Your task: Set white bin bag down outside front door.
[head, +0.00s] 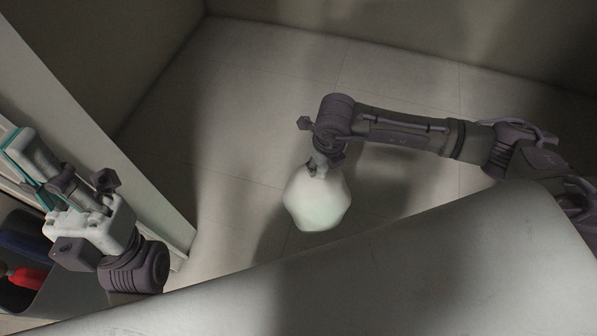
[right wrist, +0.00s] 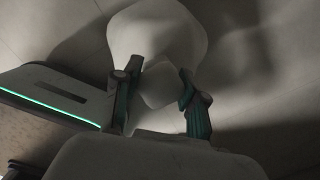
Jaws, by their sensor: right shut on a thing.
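The white bin bag (head: 317,203) is a pale, rounded lump hanging under my right gripper (head: 318,168) in the head view, over the tiled floor. In the right wrist view the bag (right wrist: 160,35) fills the top middle, and its narrower neck lies between the two teal-padded fingers of the right gripper (right wrist: 160,80). The right gripper is shut on it. Whether the bag's underside touches the floor cannot be told. My left gripper (head: 32,168) is at the left edge, far from the bag, and its jaw opening is unclear. No front door can be clearly made out.
Pale floor tiles (head: 240,120) are clear around the bag. Dark walls (head: 330,22) meet the floor at the back. A pale upright panel (head: 90,140) stands between my left arm and the bag. A dark container (head: 25,265) with blue and red items is at lower left.

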